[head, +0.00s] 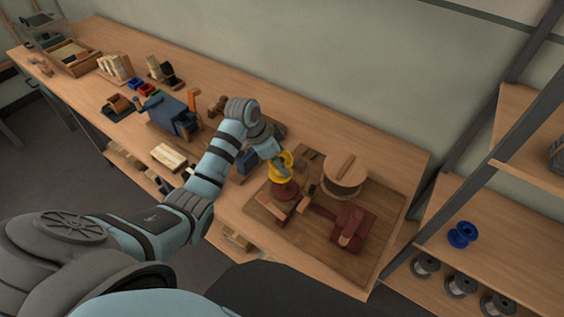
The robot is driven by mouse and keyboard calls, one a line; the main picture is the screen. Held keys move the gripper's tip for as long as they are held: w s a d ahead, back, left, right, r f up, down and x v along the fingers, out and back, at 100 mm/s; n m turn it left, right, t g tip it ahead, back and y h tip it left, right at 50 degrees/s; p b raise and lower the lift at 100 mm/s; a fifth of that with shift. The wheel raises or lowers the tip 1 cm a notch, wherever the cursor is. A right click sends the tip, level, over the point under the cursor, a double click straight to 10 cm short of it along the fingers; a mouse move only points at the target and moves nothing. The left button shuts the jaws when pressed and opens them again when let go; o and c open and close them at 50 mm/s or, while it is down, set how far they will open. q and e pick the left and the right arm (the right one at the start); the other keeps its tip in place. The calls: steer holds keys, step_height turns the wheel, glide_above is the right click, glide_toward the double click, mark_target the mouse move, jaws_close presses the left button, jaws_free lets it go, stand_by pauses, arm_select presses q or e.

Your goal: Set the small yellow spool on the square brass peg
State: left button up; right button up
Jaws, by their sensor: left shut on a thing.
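The small yellow spool (286,158) is in the head view, right of centre. My left gripper (277,161) reaches in from the left and is shut on the spool, partly covering it. The spool is just above a dark red round piece (285,190) on the brown board; I cannot tell whether they touch. I cannot make out the square brass peg; it is hidden or too small. My right gripper is not in view.
The brown board (355,268) also bears a large pale wooden drum (345,172) and a dark red block (352,227). A blue machine (172,115) stands left on the bench. A shelf at right holds a blue spool (462,235) and several grey spools.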

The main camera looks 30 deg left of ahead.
mark_target(288, 160)
arm_select(q)
steer(key=w+f+m, duration=0.1)
steer(key=w+f+m+g, duration=0.1)
steer(key=shift+d+m+h, duration=0.2)
steer(key=shift+m+h, duration=0.1)
steer(key=shift+h, duration=0.1)
steer(key=f+b, duration=0.1)
steer(key=w+f+b, duration=0.1)
steer(key=f+b, duration=0.1)
steer(key=w+f+b, duration=0.1)
steer(key=shift+a+f, duration=0.1)
steer(key=shift+f, duration=0.3)
steer(key=shift+s+r+b, duration=0.25)
steer(key=shift+s+b, duration=0.25)
steer(key=shift+s, duration=0.4)
steer(key=shift+w, duration=0.3)
steer(key=shift+w+f, duration=0.3)
steer(key=shift+w, duration=0.2)
steer(key=shift+s+r+p, duration=0.2)
steer(key=shift+s+p, duration=0.05)
steer(key=shift+p, duration=0.25)
steer(key=shift+s, duration=0.1)
steer(key=shift+f, duration=0.1)
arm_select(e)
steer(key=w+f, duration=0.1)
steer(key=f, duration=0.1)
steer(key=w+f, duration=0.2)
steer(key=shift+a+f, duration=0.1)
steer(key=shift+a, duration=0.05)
